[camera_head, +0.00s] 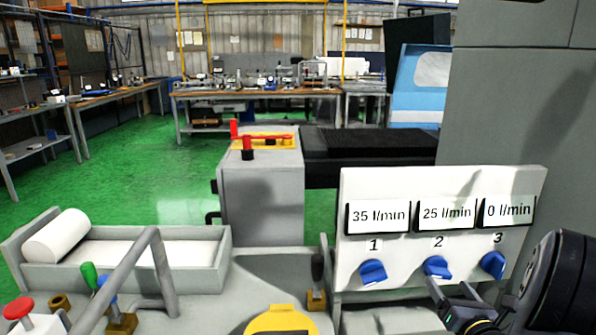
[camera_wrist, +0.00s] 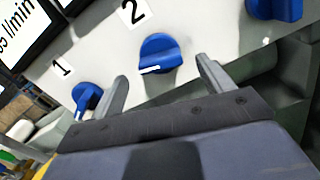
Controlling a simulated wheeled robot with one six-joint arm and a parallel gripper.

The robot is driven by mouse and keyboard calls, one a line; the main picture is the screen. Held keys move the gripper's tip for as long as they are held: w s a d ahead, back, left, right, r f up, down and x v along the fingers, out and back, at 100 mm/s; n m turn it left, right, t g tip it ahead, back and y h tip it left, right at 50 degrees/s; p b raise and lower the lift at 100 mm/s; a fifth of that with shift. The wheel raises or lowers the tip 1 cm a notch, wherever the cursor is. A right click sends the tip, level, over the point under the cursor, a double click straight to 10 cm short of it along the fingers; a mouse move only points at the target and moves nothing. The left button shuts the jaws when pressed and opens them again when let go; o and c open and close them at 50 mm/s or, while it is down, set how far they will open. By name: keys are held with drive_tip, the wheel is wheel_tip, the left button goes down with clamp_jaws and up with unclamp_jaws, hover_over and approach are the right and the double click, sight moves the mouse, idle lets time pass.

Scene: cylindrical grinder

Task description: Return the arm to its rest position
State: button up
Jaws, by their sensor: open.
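My gripper (camera_head: 466,296) is at the lower right of the head view, in front of the white panel (camera_head: 400,245). In the wrist view its two fingers (camera_wrist: 162,70) are spread apart with nothing between them. Blue knob 2 (camera_head: 437,267) is just beyond the fingertips, and it also shows in the wrist view (camera_wrist: 159,54). I cannot tell whether a finger touches it. Blue knob 1 (camera_head: 372,272) is left of the fingers, and blue knob 3 (camera_head: 493,264) is to their right. My dark arm covers the lower right corner of the head view.
The displays above the knobs read 35, 25 and 0 l/min. A grey tray (camera_head: 225,262) with a white roll (camera_head: 57,236) is at left. A grey bent bar (camera_head: 160,270) and a red button (camera_head: 18,308) stand in front. A tall grey housing (camera_head: 520,110) rises at right.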

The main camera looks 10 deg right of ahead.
sight(442, 277)
drive_tip(key=w, duration=0.5)
drive_tip(key=shift+w+d, duration=0.1)
drive_tip(key=shift+w, duration=0.05)
drive_tip(key=shift+s+r+m+p, duration=0.2)
drive_tip(key=shift+m+p, duration=0.4)
drive_tip(key=shift+p, duration=0.35)
drive_tip(key=shift+f+m+p, duration=0.15)
drive_tip(key=shift+m+p, duration=0.15)
drive_tip(key=shift+f, duration=0.1)
drive_tip(key=shift+b, duration=0.4)
